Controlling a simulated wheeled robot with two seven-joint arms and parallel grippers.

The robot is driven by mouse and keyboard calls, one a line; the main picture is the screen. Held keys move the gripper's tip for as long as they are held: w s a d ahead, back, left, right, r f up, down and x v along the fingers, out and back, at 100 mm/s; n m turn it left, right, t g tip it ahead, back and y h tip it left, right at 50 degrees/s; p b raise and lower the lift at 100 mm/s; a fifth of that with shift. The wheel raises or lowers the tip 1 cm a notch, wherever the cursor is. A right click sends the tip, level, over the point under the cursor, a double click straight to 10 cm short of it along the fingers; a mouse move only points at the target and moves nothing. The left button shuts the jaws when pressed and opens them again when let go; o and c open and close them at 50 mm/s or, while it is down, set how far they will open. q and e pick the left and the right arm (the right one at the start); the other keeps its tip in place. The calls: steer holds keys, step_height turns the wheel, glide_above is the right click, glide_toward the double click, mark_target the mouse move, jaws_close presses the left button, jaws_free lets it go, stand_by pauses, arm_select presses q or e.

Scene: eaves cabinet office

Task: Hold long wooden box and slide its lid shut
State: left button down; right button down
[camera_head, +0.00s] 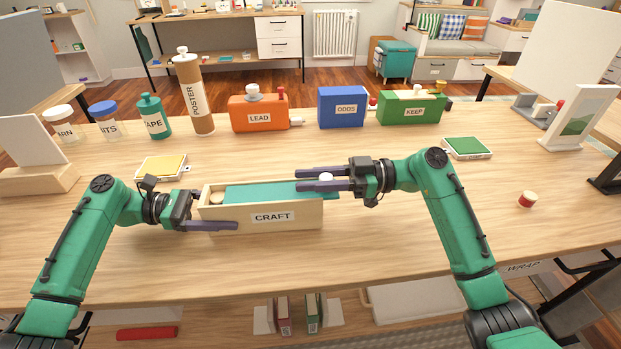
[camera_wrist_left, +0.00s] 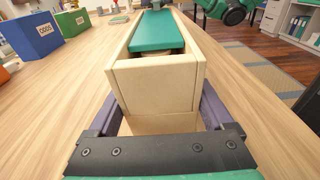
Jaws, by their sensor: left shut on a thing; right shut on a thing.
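The long wooden box (camera_head: 291,224), labelled CRAFT, stands upright on the table in front of me. Its teal lid (camera_head: 260,191) lies along the top, leaving the left end open and sticking out past the right end. A round pale wooden item (camera_head: 217,198) shows inside the gap. My left gripper (camera_head: 216,211) is shut on the box's left end, one finger along each long side; the left wrist view shows the end wall (camera_wrist_left: 155,86) between the fingers. My right gripper (camera_head: 305,180) is shut on the lid's white knob (camera_head: 326,177) near its right end.
Behind stand a poster tube (camera_head: 194,98), an orange LEAD box (camera_head: 258,115), a blue ODDS box (camera_head: 341,107) and a green KEEP box (camera_head: 410,109). A yellow pad (camera_head: 162,167) lies behind my left gripper. A small red-topped item (camera_head: 527,199) stands at right. The table in front is clear.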

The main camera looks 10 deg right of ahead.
mark_target(292, 191)
steer(key=shift+a, duration=0.1)
stand_by(0.3)
steer(key=shift+a, duration=1.85)
steer(key=c, duration=0.6)
jaws_free()
steer(key=shift+d, duration=0.1)
steer(key=d, duration=1.2)
steer(key=shift+s, duration=0.15)
